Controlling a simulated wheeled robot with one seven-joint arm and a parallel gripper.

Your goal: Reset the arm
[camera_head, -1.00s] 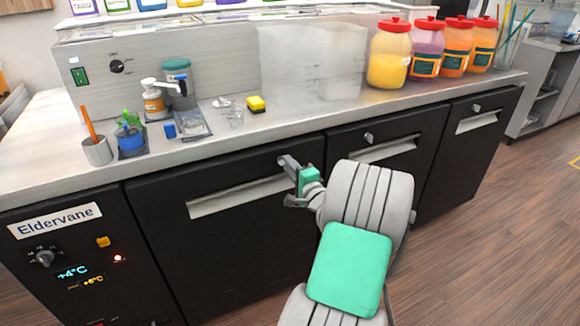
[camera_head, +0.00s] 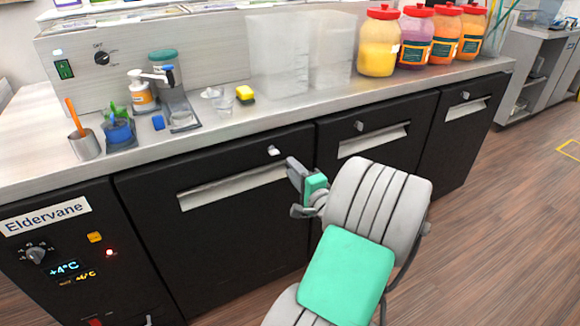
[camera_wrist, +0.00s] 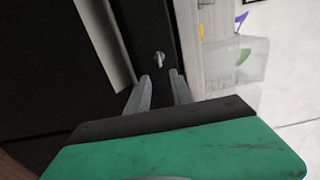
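My gripper (camera_head: 297,190) shows in the head view in front of the black cabinet doors, below the counter's front edge. Its two grey fingers stand apart with nothing between them. In the wrist view the two fingers (camera_wrist: 159,92) also show with an empty gap. A small metal knob (camera_wrist: 159,59) lies beyond the fingertips there, apart from them. In the head view a metal knob (camera_head: 274,151) on the middle door sits just up and left of the gripper. My grey arm with green pads reaches up from the bottom.
Black cabinets (camera_head: 225,235) stand close behind the gripper. Wooden floor (camera_head: 500,230) is clear at right.

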